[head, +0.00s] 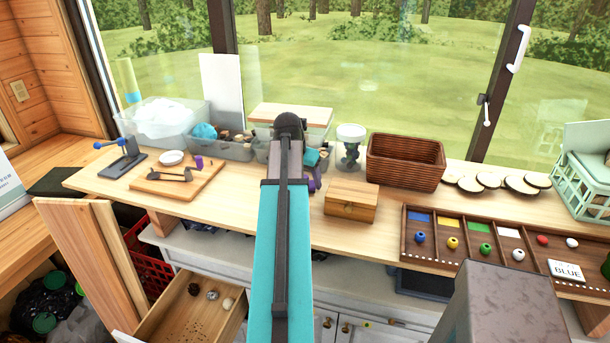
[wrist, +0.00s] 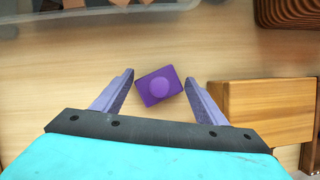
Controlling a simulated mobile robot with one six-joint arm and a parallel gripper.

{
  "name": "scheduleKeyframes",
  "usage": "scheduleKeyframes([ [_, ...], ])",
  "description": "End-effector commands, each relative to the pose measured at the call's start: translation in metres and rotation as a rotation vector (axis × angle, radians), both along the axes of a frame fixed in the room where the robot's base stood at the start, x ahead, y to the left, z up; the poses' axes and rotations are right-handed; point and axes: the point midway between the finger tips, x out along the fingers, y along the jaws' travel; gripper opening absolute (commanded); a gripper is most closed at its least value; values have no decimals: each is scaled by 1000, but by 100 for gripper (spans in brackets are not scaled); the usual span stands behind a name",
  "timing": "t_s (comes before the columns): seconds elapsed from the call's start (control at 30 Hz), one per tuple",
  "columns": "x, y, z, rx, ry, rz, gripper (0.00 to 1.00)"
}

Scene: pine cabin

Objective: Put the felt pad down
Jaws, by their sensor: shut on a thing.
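The felt pad (wrist: 159,86) looks like a small purple square piece with a round raised middle. In the wrist view it sits between the two lilac fingertips of my gripper (wrist: 159,82), turned a little askew. My gripper is shut on it, over the bare wooden bench top (wrist: 60,85). I cannot tell whether the pad touches the wood. In the head view my arm hides most of the gripper (head: 312,182); only a bit of purple shows beside it.
A wooden box (head: 351,201) stands close to the right of my gripper, with a wicker basket (head: 405,163) behind it. A clear bin (head: 235,150) lies behind to the left. A cutting board (head: 150,182) is farther left. Bare bench lies around the pad.

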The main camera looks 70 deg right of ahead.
Motion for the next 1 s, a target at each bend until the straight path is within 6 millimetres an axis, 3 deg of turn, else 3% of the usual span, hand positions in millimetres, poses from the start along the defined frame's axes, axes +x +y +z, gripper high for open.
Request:
scheduleKeyframes([
  [0.2,0,0,-4,1,0,1,44],
  [0.23,0,0,-4,1,0,1,69],
  [0.33,0,0,-4,0,0,1,85],
  [0.67,1,0,-3,0,0,1,85],
  [1.0,2,5,12,-1,0,2,85],
])
